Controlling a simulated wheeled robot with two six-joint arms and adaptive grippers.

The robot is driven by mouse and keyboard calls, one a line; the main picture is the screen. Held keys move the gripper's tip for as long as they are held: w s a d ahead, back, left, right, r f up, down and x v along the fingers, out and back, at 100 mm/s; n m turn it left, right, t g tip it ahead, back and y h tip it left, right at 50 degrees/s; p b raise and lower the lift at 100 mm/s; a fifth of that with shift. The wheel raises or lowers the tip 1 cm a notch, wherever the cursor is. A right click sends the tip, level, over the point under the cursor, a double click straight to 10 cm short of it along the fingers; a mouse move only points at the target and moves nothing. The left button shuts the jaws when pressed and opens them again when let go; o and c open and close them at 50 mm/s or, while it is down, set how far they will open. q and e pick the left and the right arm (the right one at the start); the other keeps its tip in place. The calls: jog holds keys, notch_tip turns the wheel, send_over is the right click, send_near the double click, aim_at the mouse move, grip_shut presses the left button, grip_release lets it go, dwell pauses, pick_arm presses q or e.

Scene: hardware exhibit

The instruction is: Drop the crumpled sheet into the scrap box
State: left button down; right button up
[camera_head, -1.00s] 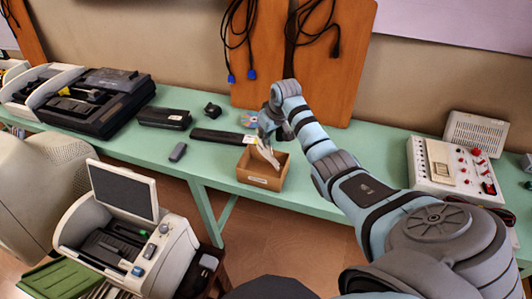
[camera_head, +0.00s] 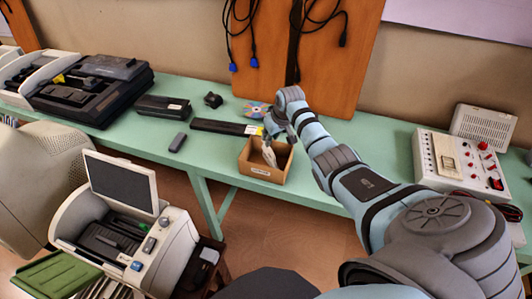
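The scrap box (camera_head: 262,171) is a small open tan box with a pale label on its front, at the front edge of the green table. A pale, crumpled-looking sheet (camera_head: 268,156) shows inside the box opening, below its rim. My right gripper (camera_head: 270,139) points down just above the back of the box, close to the sheet's top. The fingertips are small and partly hidden, so I cannot tell whether they touch the sheet or are open. My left gripper is out of view.
A disc (camera_head: 257,110) and a flat black bar (camera_head: 222,127) lie near the box. A black case (camera_head: 163,107) is further left. A control panel with red knobs (camera_head: 455,162) stands right. A machine with a screen (camera_head: 125,185) stands at front left.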

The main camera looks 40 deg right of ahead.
jog(key=shift+s+r, duration=0.2)
jog(key=v, duration=1.1)
jog(key=shift+s+r, duration=0.2)
jog(key=shift+r, duration=0.15)
jog(key=shift+d, duration=0.1)
